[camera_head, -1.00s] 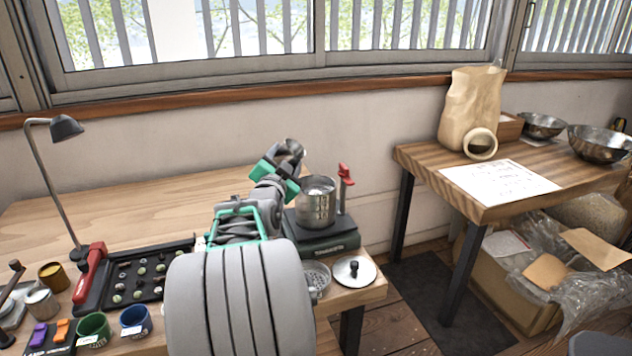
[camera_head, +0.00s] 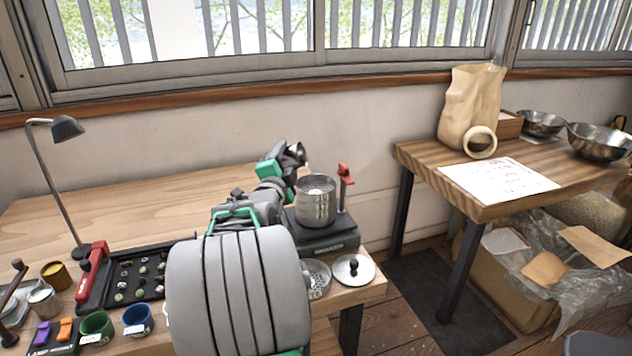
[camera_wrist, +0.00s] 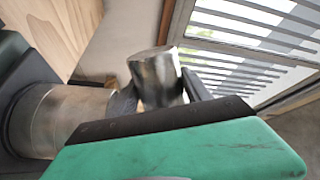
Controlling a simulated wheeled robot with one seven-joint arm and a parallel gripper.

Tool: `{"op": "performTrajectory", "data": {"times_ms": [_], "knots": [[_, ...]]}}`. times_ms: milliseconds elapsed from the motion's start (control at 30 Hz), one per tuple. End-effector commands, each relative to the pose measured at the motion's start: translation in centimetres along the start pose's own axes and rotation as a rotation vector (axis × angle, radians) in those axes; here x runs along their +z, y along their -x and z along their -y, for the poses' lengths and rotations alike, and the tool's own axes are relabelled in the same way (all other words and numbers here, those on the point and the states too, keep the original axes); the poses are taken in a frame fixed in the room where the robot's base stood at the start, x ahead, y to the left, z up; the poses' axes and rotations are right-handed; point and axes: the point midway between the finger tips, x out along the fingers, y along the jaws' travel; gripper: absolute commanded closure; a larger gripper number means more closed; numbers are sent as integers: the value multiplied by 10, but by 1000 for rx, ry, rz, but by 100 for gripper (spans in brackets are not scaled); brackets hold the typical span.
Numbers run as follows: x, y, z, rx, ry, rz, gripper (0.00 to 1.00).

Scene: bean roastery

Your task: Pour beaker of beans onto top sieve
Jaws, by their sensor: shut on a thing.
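The inside of the top sieve is mostly too small to make out.
A red-handled clamp or lever (camera_head: 345,180) rises at the stack's right. A lid with a black knob (camera_head: 354,270) and a perforated dish (camera_head: 317,278) lie in front. A desk lamp (camera_head: 66,130) and a sample tray (camera_head: 135,275) stand left. The table's back middle is clear.

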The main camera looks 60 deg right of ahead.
Motion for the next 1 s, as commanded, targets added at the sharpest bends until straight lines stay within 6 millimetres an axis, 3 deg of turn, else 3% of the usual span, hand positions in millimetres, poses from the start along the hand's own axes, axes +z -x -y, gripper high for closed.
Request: {"op": "performTrajectory", "data": {"times_ms": [1000], "knots": [[-11, 0, 6, -1, -147, -11, 94]]}}
